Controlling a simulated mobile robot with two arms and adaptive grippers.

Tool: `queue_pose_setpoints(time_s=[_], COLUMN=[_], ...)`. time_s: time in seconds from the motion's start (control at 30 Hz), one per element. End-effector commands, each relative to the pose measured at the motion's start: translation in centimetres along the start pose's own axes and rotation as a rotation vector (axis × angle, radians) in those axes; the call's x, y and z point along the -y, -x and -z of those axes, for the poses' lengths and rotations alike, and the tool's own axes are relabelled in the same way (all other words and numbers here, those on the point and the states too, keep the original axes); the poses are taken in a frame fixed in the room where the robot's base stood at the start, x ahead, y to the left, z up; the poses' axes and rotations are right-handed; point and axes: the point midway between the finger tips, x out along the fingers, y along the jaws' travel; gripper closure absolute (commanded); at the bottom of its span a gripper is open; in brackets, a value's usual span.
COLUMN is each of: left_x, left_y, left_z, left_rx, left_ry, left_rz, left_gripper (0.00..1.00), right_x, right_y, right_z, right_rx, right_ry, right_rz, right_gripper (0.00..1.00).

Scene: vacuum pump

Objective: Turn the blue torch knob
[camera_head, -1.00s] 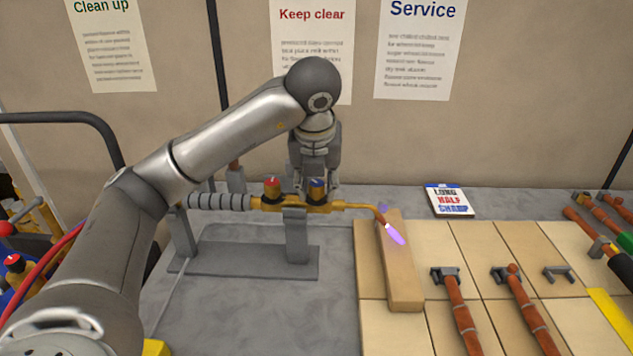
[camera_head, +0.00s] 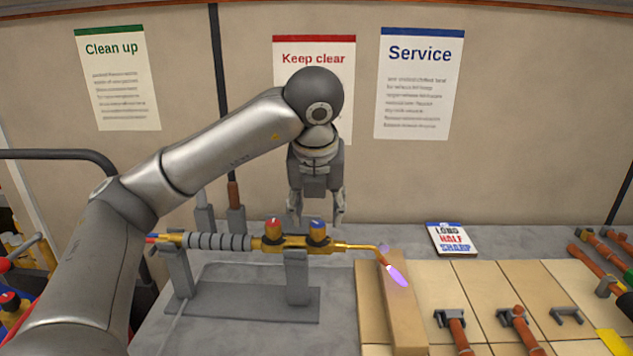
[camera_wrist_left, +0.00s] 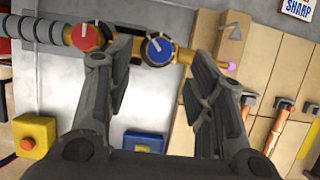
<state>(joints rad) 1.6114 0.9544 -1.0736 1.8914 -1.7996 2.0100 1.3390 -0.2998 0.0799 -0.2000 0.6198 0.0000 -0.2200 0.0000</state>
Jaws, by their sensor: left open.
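The torch (camera_head: 220,242) lies level on a grey stand (camera_head: 297,275), with a purple flame (camera_head: 396,275) at its right tip. Its blue knob (camera_head: 317,229) sits right of the red knob (camera_head: 273,229). In the left wrist view, the blue knob (camera_wrist_left: 158,48) shows a white pointer mark and lies between the fingers, beyond their tips; the red knob (camera_wrist_left: 87,38) is left of them. My left gripper (camera_head: 316,215) is open and empty, pointing down above and behind the blue knob, apart from it. My right gripper is not in view.
A wooden block (camera_head: 402,318) lies under the flame. Tan tiles (camera_head: 480,285) with copper pipe pieces (camera_head: 459,336) fill the right side. A small printed card (camera_head: 452,238) lies at the back. Yellow (camera_wrist_left: 35,135) and blue (camera_wrist_left: 146,141) button boxes show in the left wrist view.

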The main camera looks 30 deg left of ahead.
Motion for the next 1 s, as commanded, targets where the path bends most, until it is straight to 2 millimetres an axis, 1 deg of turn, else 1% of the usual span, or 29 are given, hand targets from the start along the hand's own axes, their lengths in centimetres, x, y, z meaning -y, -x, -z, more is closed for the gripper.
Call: queue_pose_setpoints(time_s=[0.03, 0.3, 0.53, 0.7, 1.0], left_x=[-0.1, 0.0, 0.0, 0.0, 0.0], left_y=[0.7, 3.7, 5.8, 6.6, 6.8], left_z=[-0.1, -0.1, -0.1, 0.0, 0.0], left_rx=[0.004, 0.004, 0.003, 0.001, -0.001], left_ry=[0.002, 0.002, 0.002, 0.002, 0.001], left_rz=[0.0, 0.001, 0.001, 0.0, -0.001], left_gripper=[0.51, 0.51, 0.51, 0.51, 0.51], right_x=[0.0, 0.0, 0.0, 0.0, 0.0], right_y=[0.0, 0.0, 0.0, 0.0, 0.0], right_z=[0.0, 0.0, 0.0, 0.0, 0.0], right_rx=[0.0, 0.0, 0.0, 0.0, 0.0], right_ry=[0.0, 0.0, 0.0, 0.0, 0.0], right_rz=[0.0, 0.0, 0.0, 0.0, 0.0], right_gripper=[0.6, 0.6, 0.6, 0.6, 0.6])
